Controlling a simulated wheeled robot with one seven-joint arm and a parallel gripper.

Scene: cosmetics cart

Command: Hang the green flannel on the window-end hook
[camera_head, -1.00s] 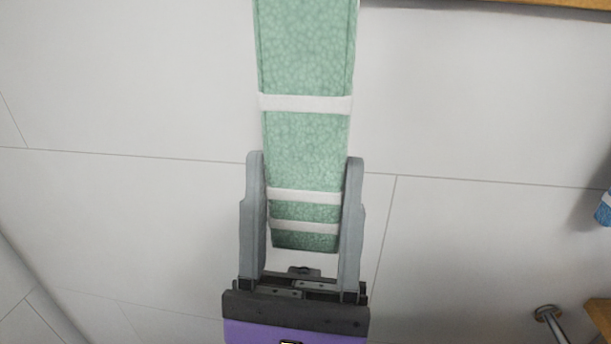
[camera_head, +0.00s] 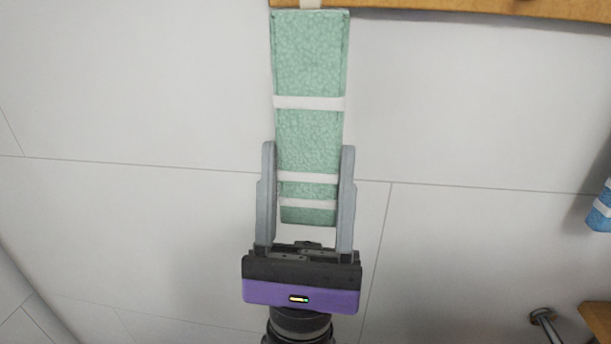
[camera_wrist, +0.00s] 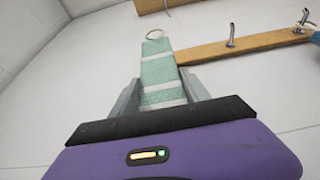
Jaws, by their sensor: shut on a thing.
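The green flannel (camera_head: 310,55) is a long folded strip with white bands, upright in the head view. My gripper (camera_head: 308,150) is shut on its lower part, a finger along each side. In the wrist view the flannel (camera_wrist: 158,72) stretches away from my gripper (camera_wrist: 163,95), with a ring (camera_wrist: 155,33) at its far end. In the head view the top of the flannel overlaps the wooden rail (camera_head: 470,8), and the ring is out of frame. In the wrist view metal hooks (camera_wrist: 231,35) stand on the rail (camera_wrist: 262,41), to the right of the flannel. I cannot tell which is the window-end hook.
A blue cloth (camera_head: 600,212) with a white band hangs at the right edge. A metal fitting (camera_head: 545,322) and a wooden edge (camera_head: 598,320) are at the lower right. Another wooden strip (camera_wrist: 152,5) shows high in the wrist view. The pale wall around the flannel is clear.

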